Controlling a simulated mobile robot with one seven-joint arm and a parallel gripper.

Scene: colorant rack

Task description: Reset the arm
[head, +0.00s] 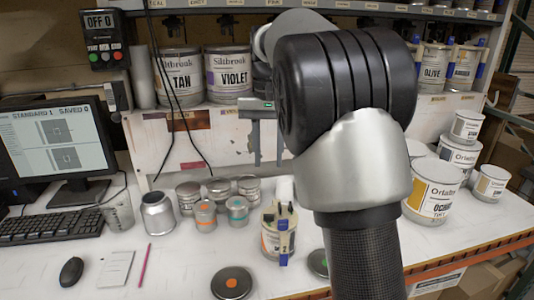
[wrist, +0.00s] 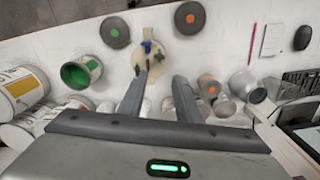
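My arm (head: 350,150) stands raised in the middle of the head view and covers part of the bench and shelf behind it. My gripper (wrist: 162,76) shows in the wrist view, with its two fingers apart and nothing held between them. Beyond the fingertips is a pale can (wrist: 172,48) with blue and green clips on its top. The same can (head: 270,243) stands on the bench in the head view. I cannot tell the height between the fingers and the can.
A lid with an orange dot (head: 232,283) lies at the bench front. An ochre can (head: 430,192) and others stand at right. A monitor (head: 58,145) and keyboard (head: 50,226) are at left.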

